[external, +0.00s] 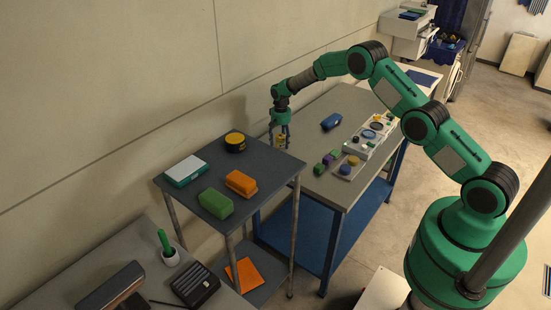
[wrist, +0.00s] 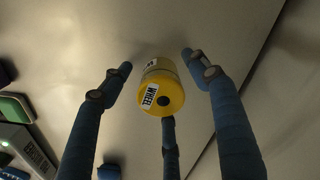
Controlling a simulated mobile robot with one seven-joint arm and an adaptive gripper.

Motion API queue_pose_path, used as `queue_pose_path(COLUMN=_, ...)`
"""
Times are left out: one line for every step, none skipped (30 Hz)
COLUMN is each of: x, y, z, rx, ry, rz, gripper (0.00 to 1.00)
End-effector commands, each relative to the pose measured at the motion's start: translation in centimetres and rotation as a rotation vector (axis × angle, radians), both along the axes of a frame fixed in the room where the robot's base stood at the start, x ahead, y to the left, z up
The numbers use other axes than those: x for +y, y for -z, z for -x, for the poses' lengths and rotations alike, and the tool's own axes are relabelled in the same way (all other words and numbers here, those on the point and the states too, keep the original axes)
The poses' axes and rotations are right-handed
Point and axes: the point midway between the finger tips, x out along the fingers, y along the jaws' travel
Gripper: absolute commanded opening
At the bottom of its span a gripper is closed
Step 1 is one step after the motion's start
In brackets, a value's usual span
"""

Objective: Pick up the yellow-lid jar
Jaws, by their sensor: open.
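The yellow-lid jar (wrist: 161,95) shows in the wrist view with a white label reading WHEEL and a dark spot on its lid. In the external view the small yellow jar (external: 281,142) is near the left edge of the grey-topped workbench (external: 302,125), partly hidden by my fingers. My gripper (external: 280,132) points down over it. In the wrist view my gripper (wrist: 157,62) is open, with its blue fingers spread around the jar and visible gaps to the two side fingers. Whether the third finger touches the jar is unclear.
A blue object (external: 331,121), green and purple blocks (external: 326,162) and a panel with buttons (external: 368,137) are on the workbench. The lower side table (external: 215,170) holds a yellow-and-black round item (external: 235,141), an orange block (external: 241,183) and a green block (external: 215,203).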

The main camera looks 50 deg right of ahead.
Motion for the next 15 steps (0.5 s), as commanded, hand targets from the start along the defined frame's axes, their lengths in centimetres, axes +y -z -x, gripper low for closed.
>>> queue_pose_path(x=0.0, y=0.0, z=0.0, rx=0.0, ry=0.0, rz=0.0, gripper=0.6)
queue_pose_path(x=0.01, y=0.0, z=0.01, rx=0.0, ry=0.0, rz=0.0, gripper=0.6)
queue_pose_path(x=0.0, y=-0.01, z=0.0, rx=0.0, ry=0.0, rz=0.0, gripper=0.6)
queue_pose_path(x=0.0, y=-0.01, z=0.0, rx=0.0, ry=0.0, rz=0.0, gripper=0.6)
queue_pose_path(x=0.0, y=-0.01, z=0.0, rx=0.0, ry=0.0, rz=0.0, gripper=0.6)
queue_pose_path(x=0.0, y=-0.01, z=0.0, rx=0.0, ry=0.0, rz=0.0, gripper=0.6)
queue_pose_path(x=0.0, y=-0.01, z=0.0, rx=0.0, ry=0.0, rz=0.0, gripper=0.58)
queue_pose_path(x=0.0, y=-0.01, z=0.0, rx=0.0, ry=0.0, rz=0.0, gripper=0.53)
queue_pose_path(x=0.0, y=-0.01, z=0.0, rx=0.0, ry=0.0, rz=0.0, gripper=0.45)
queue_pose_path(x=0.0, y=-0.01, z=0.0, rx=0.0, ry=0.0, rz=0.0, gripper=0.39)
queue_pose_path(x=0.01, y=-0.01, z=0.01, rx=0.0, ry=0.0, rz=0.0, gripper=0.33)
queue_pose_path(x=0.01, y=-0.01, z=0.01, rx=0.0, ry=0.0, rz=0.0, gripper=0.25)
queue_pose_path(x=0.01, y=-0.01, z=0.01, rx=0.0, ry=0.0, rz=0.0, gripper=0.19)
queue_pose_path(x=0.01, y=-0.01, z=0.01, rx=0.0, ry=0.0, rz=0.0, gripper=0.16)
queue_pose_path(x=0.01, y=-0.01, z=0.01, rx=0.0, ry=0.0, rz=0.0, gripper=0.16)
